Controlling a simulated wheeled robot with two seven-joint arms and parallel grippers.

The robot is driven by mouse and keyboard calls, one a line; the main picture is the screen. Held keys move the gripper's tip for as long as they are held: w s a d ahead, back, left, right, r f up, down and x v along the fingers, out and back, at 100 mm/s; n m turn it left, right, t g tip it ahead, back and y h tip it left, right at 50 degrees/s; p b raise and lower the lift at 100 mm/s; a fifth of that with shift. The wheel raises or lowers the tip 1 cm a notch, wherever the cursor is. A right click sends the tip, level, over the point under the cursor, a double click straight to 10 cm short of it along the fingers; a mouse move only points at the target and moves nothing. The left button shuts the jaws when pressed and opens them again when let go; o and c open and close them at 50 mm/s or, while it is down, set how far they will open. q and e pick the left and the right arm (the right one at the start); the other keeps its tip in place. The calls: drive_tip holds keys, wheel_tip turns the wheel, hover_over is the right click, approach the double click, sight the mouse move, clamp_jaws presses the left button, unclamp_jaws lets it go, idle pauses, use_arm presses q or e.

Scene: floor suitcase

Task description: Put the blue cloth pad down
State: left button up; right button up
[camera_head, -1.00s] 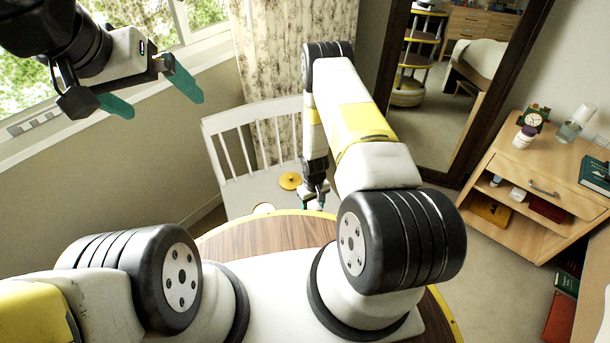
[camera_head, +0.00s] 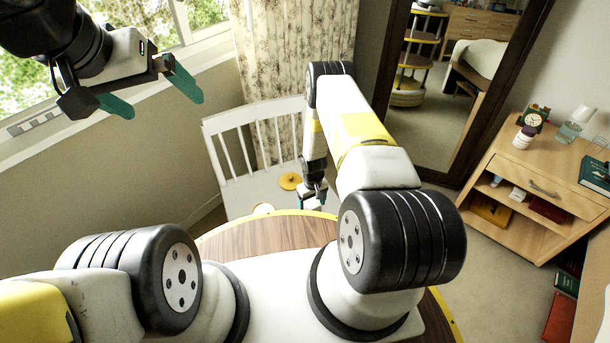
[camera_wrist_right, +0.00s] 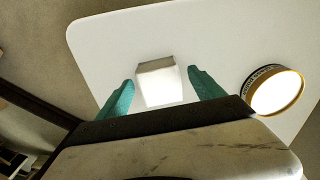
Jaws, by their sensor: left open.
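I see no blue cloth pad in either view. My left gripper (camera_head: 166,105) is open and empty, held high at the upper left in front of the window. My right gripper (camera_head: 313,198) is low over the white chair (camera_head: 240,192). In the right wrist view its two green fingers (camera_wrist_right: 160,84) are spread, with a small white block (camera_wrist_right: 157,82) between and beyond them. I see narrow gaps on both sides of the block; I cannot tell its height relative to the fingertips.
A round tin (camera_wrist_right: 277,93) with a yellow rim stands right of the block on the white seat. A wooden cabinet (camera_head: 545,170) with small items stands at the right, near a tall mirror (camera_head: 455,90).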

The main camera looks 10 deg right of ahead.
drive_tip(key=shift+f, duration=0.15)
drive_tip(key=r, duration=0.7)
drive_tip(key=shift+w+d+r, duration=0.1)
drive_tip(key=shift+w, duration=0.15)
drive_tip(key=w+r+m+t, duration=0.1)
drive_tip(key=w+r, duration=0.1)
drive_tip(key=r, duration=0.7)
drive_tip(key=w+r, duration=0.3)
drive_tip(key=r, duration=0.6)
wheel_tip(320, 180, up, 30)
drive_tip(key=f+m+t+y, duration=0.1)
drive_tip(key=t, duration=0.2)
hover_over(312, 203)
drive_tip(key=s, duration=0.2)
drive_tip(key=s+r, duration=0.4)
drive_tip(key=s, duration=0.3)
drive_tip(key=s+a+r+t, duration=0.1)
drive_tip(key=s+r, duration=0.4)
drive_tip(key=s, duration=0.3)
drive_tip(key=s+a+r+m+t+y, duration=0.1)
drive_tip(key=s+r, duration=0.4)
drive_tip(key=s, duration=0.2)
drive_tip(key=shift+s, duration=0.35)
